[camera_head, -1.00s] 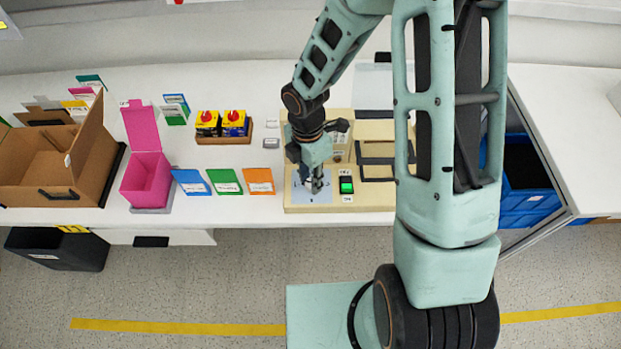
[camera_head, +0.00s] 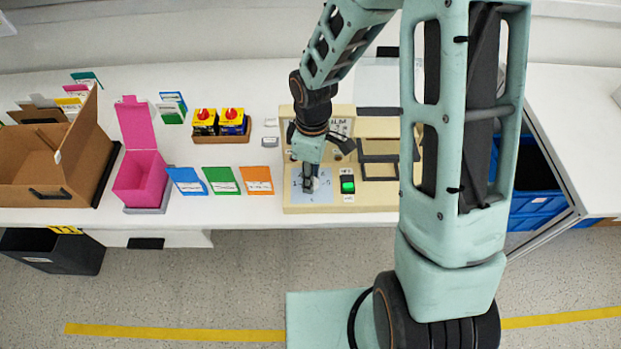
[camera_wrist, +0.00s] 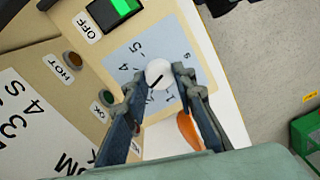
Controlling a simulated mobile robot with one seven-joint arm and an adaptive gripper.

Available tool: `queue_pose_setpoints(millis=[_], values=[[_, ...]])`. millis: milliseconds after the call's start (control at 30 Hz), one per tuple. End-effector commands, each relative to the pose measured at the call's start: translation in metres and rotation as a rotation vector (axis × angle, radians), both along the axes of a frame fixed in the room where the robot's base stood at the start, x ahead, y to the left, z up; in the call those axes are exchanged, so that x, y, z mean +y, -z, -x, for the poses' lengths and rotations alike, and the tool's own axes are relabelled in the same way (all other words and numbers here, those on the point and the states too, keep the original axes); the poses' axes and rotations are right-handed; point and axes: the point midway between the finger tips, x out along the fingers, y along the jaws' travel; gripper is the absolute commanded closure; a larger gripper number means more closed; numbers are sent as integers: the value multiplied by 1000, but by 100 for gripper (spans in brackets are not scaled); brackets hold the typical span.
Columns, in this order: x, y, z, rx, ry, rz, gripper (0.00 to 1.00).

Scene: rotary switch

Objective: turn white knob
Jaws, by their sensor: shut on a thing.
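The white knob (camera_wrist: 158,72) is a round disc with a dark pointer line, on a pale blue dial plate (camera_wrist: 133,55) with numbers around it. In the wrist view the line slants toward the lower left. My gripper (camera_wrist: 157,80) has one finger on each side of the knob and is shut on it. In the head view my gripper (camera_head: 309,183) points down over the blue dial plate (camera_head: 323,195) at the front left of the beige panel (camera_head: 380,197); the knob is mostly hidden there by the fingers.
A green-lit switch (camera_head: 347,185) sits right of the dial. Black frames (camera_head: 378,158) are on the panel's right side. Orange (camera_head: 257,180), green (camera_head: 222,180) and blue cards lie left of it. A pink box (camera_head: 140,180) and a cardboard box (camera_head: 40,170) stand farther left.

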Motion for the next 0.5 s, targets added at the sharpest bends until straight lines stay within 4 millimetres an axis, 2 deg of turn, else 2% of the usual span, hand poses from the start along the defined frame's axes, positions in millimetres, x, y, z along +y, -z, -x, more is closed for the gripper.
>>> queue_pose_setpoints(millis=[500], values=[[-2,1,-1,-3,489,1,99]])
